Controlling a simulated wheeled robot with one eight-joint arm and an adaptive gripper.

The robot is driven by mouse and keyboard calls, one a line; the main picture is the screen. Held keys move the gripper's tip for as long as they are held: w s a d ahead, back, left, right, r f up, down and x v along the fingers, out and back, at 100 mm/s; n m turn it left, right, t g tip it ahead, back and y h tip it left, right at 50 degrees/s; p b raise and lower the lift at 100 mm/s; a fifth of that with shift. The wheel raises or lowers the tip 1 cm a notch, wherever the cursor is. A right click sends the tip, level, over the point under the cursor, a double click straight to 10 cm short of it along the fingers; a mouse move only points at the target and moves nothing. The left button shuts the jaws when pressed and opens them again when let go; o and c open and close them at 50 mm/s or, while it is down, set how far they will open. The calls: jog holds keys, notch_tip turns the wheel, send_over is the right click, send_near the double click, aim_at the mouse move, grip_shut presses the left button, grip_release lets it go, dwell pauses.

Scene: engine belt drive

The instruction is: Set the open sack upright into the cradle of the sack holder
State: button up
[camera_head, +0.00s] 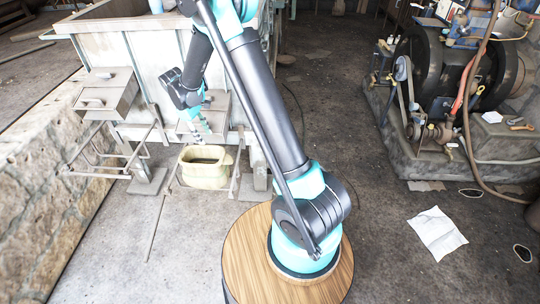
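The open sack (206,170) is pale yellow-beige and stands upright near the floor, its dark mouth facing up. Thin metal legs stand close on both sides of it; I cannot tell whether it rests in a cradle or on the floor. My gripper (200,138) points down at the sack's far rim. Its fingers are small here, and I cannot tell whether they are open or touch the sack. An empty metal frame (113,173) with open bars, perhaps the sack holder, stands left of the sack under a grey box with a handle (106,97).
A large grey metal bin (151,68) stands behind the sack. A stone wall (40,170) is on the left. An engine with belt wheels (430,90) stands on a concrete base at right. A white flat sheet or sack (437,232) lies on the right floor. The middle floor is clear.

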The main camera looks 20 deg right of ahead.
jog(key=s+d+r+m+t+y, duration=0.1)
jog(key=s+d+r+m, duration=0.25)
jog(key=s+d, duration=0.3)
jog(key=s+d+r+m+t+y, duration=0.1)
jog(key=s+d+r+m, duration=0.1)
jog(key=s+d+r, duration=0.4)
jog(key=s+d+f+m+t, duration=0.2)
jog(key=s+d+m, duration=0.3)
jog(key=s, duration=0.9)
jog(key=shift+d+f+t+y, duration=0.2)
jog(key=shift+d+t+y, duration=0.15)
jog(key=shift+d, duration=1.2)
jog(key=shift+w, duration=0.1)
